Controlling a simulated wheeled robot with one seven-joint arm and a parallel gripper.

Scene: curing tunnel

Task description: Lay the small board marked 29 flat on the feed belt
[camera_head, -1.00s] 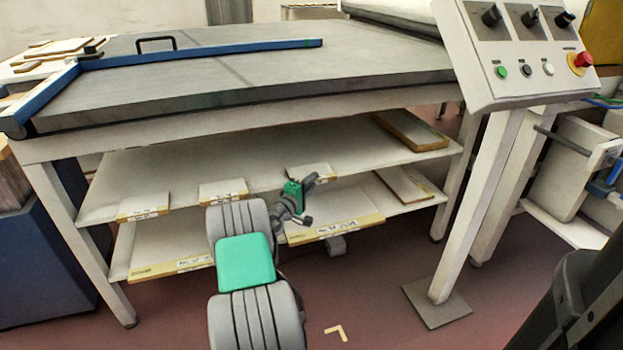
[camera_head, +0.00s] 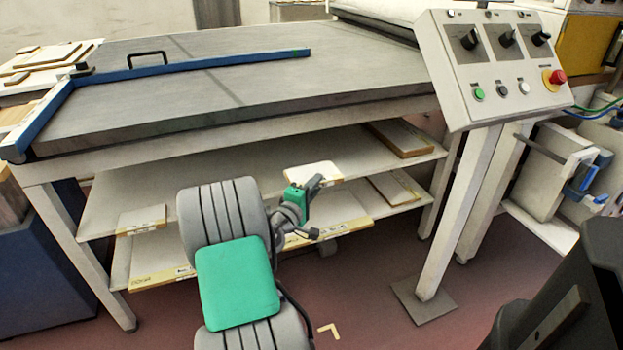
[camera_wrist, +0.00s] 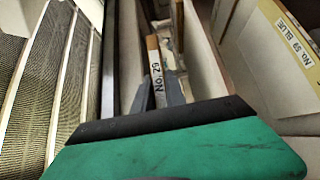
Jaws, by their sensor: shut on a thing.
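The small board marked 29 (camera_wrist: 154,62) is a thin pale panel with a tan labelled edge, seen nearly edge-on in the wrist view. My gripper (camera_wrist: 163,94) is shut on it, with dark fingers at the near end of the label. In the head view, my gripper (camera_head: 314,184) is at the front edge of the upper shelf, with the pale board (camera_head: 311,171) just beyond it. I cannot tell whether the board clears the shelf. The feed belt (camera_head: 230,88) is the wide dark grey surface above, and its visible middle is bare.
A blue guide bar (camera_head: 200,64) with a black handle crosses the belt. The upper shelf (camera_head: 255,165) lies under the belt frame. Another small board (camera_head: 141,218) is at its left. The control console (camera_head: 495,75) stands right. A larger board labelled 59 BLUE (camera_wrist: 290,42) lies right.

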